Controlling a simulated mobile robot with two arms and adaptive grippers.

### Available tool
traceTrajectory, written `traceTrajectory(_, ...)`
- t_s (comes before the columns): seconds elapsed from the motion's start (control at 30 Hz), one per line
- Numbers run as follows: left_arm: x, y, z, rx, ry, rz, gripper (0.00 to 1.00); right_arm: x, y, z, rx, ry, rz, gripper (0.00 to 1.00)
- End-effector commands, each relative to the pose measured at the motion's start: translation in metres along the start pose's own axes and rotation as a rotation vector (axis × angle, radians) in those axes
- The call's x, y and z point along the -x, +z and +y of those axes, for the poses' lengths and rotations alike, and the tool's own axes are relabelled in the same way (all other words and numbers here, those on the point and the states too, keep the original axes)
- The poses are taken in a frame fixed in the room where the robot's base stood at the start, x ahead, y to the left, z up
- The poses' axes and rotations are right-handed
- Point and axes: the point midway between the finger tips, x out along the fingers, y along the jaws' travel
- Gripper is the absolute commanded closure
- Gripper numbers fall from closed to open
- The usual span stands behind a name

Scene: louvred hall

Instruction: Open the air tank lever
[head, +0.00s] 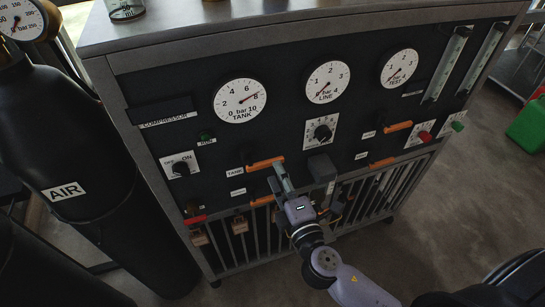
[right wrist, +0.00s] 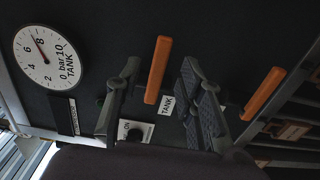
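The orange tank lever (head: 264,163) lies nearly level on the dark panel, beside a TANK label (head: 236,173). My right gripper (head: 280,174) is at the lever's right end. In the right wrist view the orange tank lever (right wrist: 158,70) shows between the two spread fingertips of my right gripper (right wrist: 157,72), with gaps on both sides. The gripper is open; whether a finger touches the lever is unclear. The tank gauge (head: 240,100) reads near 8 bar and also shows in the right wrist view (right wrist: 43,58). My left gripper is not in view.
A second orange lever (head: 263,201) is just below. More orange levers (head: 398,126) are to the right, with a line regulator knob (head: 322,132) between. A black AIR cylinder (head: 95,150) stands left. A green can (head: 528,125) is at the far right.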

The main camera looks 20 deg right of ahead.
Motion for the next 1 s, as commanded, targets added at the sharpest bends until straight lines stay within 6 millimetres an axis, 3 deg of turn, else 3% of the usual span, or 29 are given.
traceTrajectory(0.2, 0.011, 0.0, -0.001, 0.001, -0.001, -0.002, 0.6, -0.032, 0.0, 0.002, 0.0, 0.001, 0.0, 0.65)
traceTrajectory(0.93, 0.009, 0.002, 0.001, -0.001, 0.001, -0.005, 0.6, -0.048, 0.0, 0.0, 0.0, -0.001, 0.0, 0.65)
traceTrajectory(1.0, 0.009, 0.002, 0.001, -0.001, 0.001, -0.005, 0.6, -0.048, 0.0, 0.0, 0.0, -0.001, 0.0, 0.69)
